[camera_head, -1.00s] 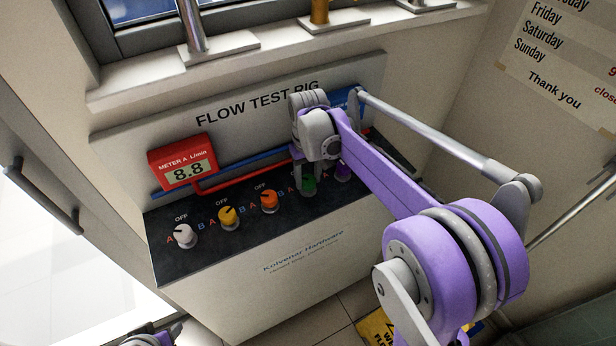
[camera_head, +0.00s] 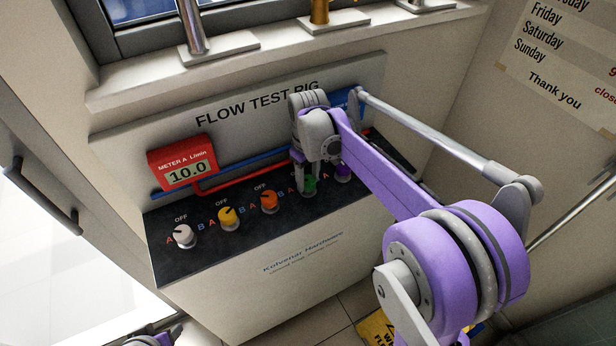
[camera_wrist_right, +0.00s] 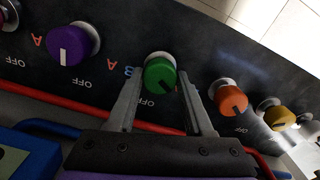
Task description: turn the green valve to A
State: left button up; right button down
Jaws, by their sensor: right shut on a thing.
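The green valve (camera_head: 310,186) is a round knob on the black sloped top of the flow test rig, between the orange and purple knobs. In the wrist view the green knob (camera_wrist_right: 160,76) sits between the two grey fingers of my right gripper (camera_wrist_right: 163,82), which is shut on it. A blue B and an OFF label show near it; its A label is not clear to see. In the head view my right gripper (camera_head: 306,178) comes down on the knob and partly covers it. The red meter A (camera_head: 187,167) reads 10.0.
The orange (camera_head: 269,201), yellow (camera_head: 228,217) and white (camera_head: 183,236) knobs stand to the left. The purple knob (camera_head: 343,172) is close on the right. Red and blue pipes run behind the knobs. A window ledge (camera_head: 270,62) with taps is above.

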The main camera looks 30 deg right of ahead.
aim_at(308, 180)
jog(key=shift+c, duration=1.4)
grip_release()
jog(key=shift+r, duration=0.1)
notch_tip(308, 180, up, 11)
jog(key=shift+p, duration=0.35)
